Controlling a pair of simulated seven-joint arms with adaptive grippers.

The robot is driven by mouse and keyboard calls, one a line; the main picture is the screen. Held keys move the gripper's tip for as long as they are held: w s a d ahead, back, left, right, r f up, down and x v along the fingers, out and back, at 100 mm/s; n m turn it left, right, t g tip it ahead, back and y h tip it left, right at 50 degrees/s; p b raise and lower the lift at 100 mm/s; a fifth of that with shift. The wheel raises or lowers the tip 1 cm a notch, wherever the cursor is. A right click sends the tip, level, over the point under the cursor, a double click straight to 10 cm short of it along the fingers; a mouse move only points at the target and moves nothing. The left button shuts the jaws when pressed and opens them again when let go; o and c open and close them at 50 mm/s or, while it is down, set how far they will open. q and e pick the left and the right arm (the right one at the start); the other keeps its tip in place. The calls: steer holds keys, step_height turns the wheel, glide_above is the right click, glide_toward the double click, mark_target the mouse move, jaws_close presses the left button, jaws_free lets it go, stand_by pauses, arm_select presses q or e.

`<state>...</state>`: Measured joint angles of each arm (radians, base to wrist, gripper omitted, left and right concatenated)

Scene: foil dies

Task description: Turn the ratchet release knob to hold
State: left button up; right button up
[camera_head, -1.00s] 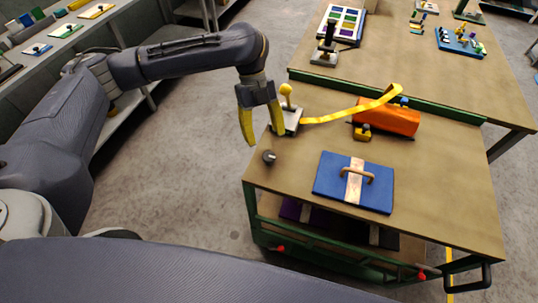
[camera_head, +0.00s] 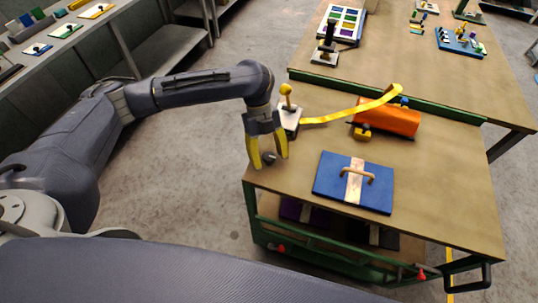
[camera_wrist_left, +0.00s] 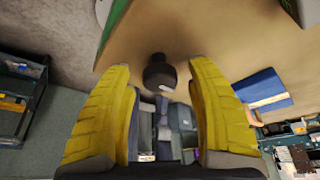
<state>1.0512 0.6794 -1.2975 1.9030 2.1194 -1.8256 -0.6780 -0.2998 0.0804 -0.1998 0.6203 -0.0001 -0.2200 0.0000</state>
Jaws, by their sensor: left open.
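A small dark round knob (camera_head: 269,159) stands on the brown table top near its left front corner. In the left wrist view the knob (camera_wrist_left: 158,73) lies between and just beyond the two yellow fingers. My left gripper (camera_head: 268,157) is open, its fingers pointing down on either side of the knob, with gaps visible and no contact seen. A grey block with a yellow-ball lever (camera_head: 287,105) stands behind it. A yellow strap (camera_head: 350,110) runs from there towards an orange body (camera_head: 388,117). No hold marking is legible on the knob.
A green rail (camera_head: 420,107) crosses the back of the table (camera_head: 440,195). The table's left edge is close to the knob.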

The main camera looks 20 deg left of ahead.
arm_select(q)
steer(key=shift+c, duration=0.4)
jaws_close()
steer(key=shift+n, duration=0.3)
steer(key=n+t, duration=0.1)
steer(key=n, duration=0.2)
steer(key=n+t+h, duration=0.1)
steer(key=n, duration=0.2)
steer(key=shift+s, duration=0.15)
steer(key=n+t, duration=0.1)
steer(key=n, duration=0.1)
steer(key=n+t, duration=0.1)
steer(key=n, duration=0.2)
steer(key=shift+d+h, duration=0.1)
steer(key=shift+h, duration=0.2)
steer(key=shift+r+n+t, duration=0.1)
steer(key=shift+n+t, duration=0.4)
steer(key=shift+n, duration=0.7)
steer(key=shift+w, duration=0.2)
